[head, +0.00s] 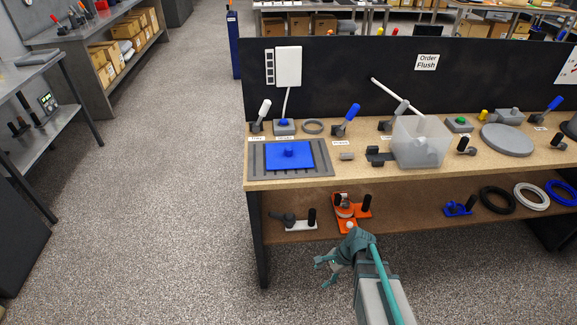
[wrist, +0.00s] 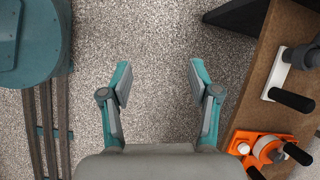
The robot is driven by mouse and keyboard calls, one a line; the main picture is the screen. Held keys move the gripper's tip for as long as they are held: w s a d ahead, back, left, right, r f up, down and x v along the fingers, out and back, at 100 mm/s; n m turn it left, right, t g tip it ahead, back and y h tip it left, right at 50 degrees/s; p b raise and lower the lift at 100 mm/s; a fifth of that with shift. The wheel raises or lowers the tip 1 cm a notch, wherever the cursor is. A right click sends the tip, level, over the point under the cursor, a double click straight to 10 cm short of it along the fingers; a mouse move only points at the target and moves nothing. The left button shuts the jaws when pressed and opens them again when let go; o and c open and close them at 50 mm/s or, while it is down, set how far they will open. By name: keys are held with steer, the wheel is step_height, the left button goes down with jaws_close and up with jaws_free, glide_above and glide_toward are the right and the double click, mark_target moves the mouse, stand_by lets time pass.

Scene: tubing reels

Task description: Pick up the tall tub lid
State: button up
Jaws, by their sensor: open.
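A flat round grey disc (head: 508,140) lies at the right. My gripper (head: 325,270) is in front of the bench, lower than its top and well apart from these things. In the wrist view my gripper (wrist: 160,75) is open and empty above the speckled floor.
The lower shelf (head: 420,222) carries an orange fixture (head: 347,225), which also shows in the wrist view (wrist: 262,150), and several coiled tubes (head: 531,196). Levers with blue handles (head: 352,112) stand on the bench. A black panel (head: 345,75) rises behind. The floor at left is clear.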

steer(key=w+a+r+m+t+y+b, duration=0.1)
steer(key=w+a+r+m, duration=0.1)
steer(key=w+r, duration=0.4)
steer(key=w+a+r+m+t+y+b, duration=0.1)
steer(key=w+a+r+m+t+y, duration=0.1)
steer(key=w+r, duration=0.5)
steer(key=w+a+r+m+t+y+b, duration=0.1)
steer(key=w+r+m, duration=0.4)
steer(key=r, duration=0.5)
steer(key=shift+w+a+r+t+b, duration=0.2)
steer(key=shift+w+a+t, duration=0.1)
steer(key=shift+w+a, duration=0.35)
steer(key=shift+w+a+r+t+b, duration=0.15)
steer(key=shift+w+a+t, duration=0.15)
steer(key=shift+w+a, duration=0.25)
steer(key=m+t+y+b, duration=0.2)
steer(key=m+t+b, duration=0.1)
steer(key=b, duration=0.1)
glide_toward(289, 149)
steer(key=shift+w+d+f, duration=0.1)
steer(key=shift+w+f, duration=0.1)
steer(key=shift+f, duration=0.5)
steer(key=shift+w+r, duration=0.2)
steer(key=shift+w, duration=0.05)
steer(key=shift+p+x, duration=0.75)
steer(key=shift+x, duration=4.55)
jaws_close()
